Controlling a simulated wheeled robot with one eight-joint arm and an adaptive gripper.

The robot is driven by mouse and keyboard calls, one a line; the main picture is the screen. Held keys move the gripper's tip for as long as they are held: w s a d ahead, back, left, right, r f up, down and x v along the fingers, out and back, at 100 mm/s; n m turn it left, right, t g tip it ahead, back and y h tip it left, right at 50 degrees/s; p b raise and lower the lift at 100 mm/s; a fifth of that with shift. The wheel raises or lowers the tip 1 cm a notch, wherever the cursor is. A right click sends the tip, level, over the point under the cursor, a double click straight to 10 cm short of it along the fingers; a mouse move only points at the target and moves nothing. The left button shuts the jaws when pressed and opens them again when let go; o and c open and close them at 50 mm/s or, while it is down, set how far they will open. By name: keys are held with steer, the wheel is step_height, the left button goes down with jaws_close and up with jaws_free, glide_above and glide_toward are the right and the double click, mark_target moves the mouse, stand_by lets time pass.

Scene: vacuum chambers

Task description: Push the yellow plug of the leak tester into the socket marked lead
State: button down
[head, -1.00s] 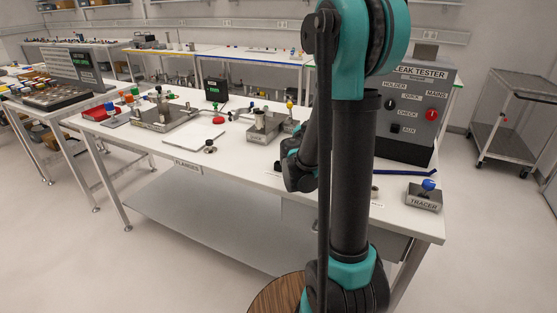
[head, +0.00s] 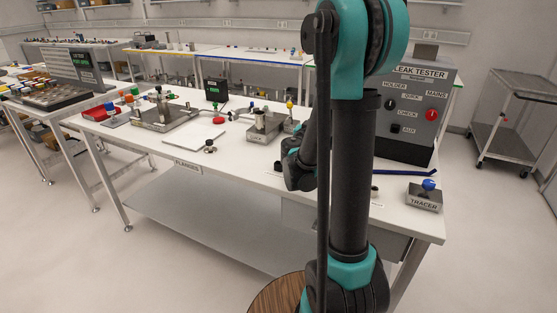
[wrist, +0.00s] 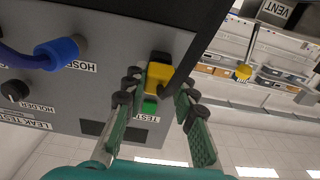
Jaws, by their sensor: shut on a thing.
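The leak tester (head: 415,100) is a dark box with a grey, labelled panel at the right of the table in the head view. In the wrist view its grey panel (wrist: 90,85) fills the left side. The yellow plug (wrist: 158,77) is between my fingertips, close to the panel. My gripper (wrist: 158,88) is shut on it. A green part (wrist: 150,105) shows just below the plug, beside a partly covered label starting "TES". I cannot make out a socket marked lead; my fingers and the plug cover part of the panel.
A blue hose end (wrist: 57,52) sits at the panel by the hose label. A blue tube (head: 410,172) lies before the tester. The tracer box (head: 424,198) stands at the table's front right corner.

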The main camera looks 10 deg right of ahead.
steer(key=shift+x, duration=0.95)
stand_by(1.3)
steer(key=c, duration=1.1)
jaws_free()
steer(key=shift+c, duration=0.2)
steer(key=v, duration=0.7)
steer(key=shift+a, duration=0.1)
